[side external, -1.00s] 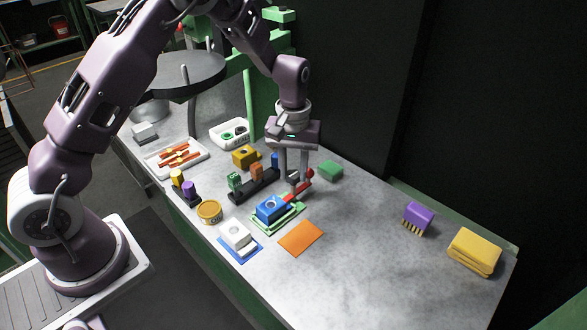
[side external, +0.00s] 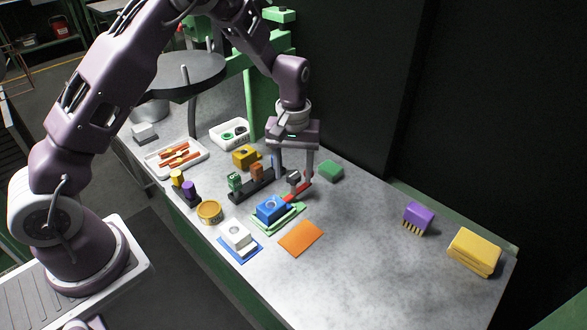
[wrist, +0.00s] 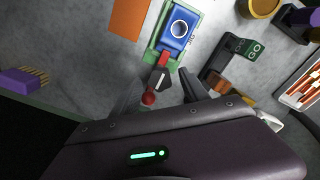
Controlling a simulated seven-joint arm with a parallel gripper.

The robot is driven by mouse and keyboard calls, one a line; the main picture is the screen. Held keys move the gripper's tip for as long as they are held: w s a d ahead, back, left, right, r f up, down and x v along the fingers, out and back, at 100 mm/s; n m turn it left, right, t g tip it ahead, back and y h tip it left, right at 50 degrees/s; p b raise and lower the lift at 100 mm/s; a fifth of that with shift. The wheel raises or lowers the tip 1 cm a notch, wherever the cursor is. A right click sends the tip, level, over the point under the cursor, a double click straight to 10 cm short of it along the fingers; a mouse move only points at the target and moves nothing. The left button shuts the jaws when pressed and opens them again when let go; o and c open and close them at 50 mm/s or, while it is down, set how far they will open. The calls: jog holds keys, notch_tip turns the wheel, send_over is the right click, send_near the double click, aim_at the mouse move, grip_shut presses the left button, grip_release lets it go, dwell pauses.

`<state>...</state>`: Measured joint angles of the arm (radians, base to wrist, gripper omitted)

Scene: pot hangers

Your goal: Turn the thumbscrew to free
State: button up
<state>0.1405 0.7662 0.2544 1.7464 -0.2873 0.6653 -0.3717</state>
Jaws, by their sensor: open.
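A blue block (side external: 270,208) with a ring on top sits on a green base (side external: 278,220); it also shows in the wrist view (wrist: 179,28). A red bar (side external: 298,194) runs from the block towards my gripper. A dark grey knob (wrist: 160,79), apparently the thumbscrew, sits on this bar, with a red ball (wrist: 149,98) at its end. My gripper (side external: 293,180) points down and is open, with one finger on each side of the knob. The fingers look apart from the knob; contact cannot be told.
A black rack (side external: 257,188) with coloured pieces stands close left of my gripper. A green block (side external: 331,170) lies close right. An orange sheet (side external: 300,238) and a white block (side external: 236,235) lie in front. A purple brush (side external: 418,217) and yellow cloths (side external: 474,252) lie on the otherwise clear right side.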

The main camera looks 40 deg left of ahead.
aim_at(293, 174)
notch_tip(293, 174, up, 7)
jog(key=shift+r, duration=0.1)
dwell(0.3)
jog(key=s+r+m+t, duration=0.2)
jog(key=s+r, duration=0.5)
jog(key=r, duration=0.4)
jog(key=s+r+m+t, duration=0.1)
jog(key=s+r+m, duration=0.1)
jog(key=s, duration=0.8)
jog(key=s+d+r+m+t, duration=0.1)
jog(key=s+r+m+t, duration=0.1)
jog(key=s, duration=0.9)
jog(key=shift+s+r+m+t, duration=0.2)
jog(key=shift+m+t, duration=0.1)
jog(key=shift+m, duration=0.4)
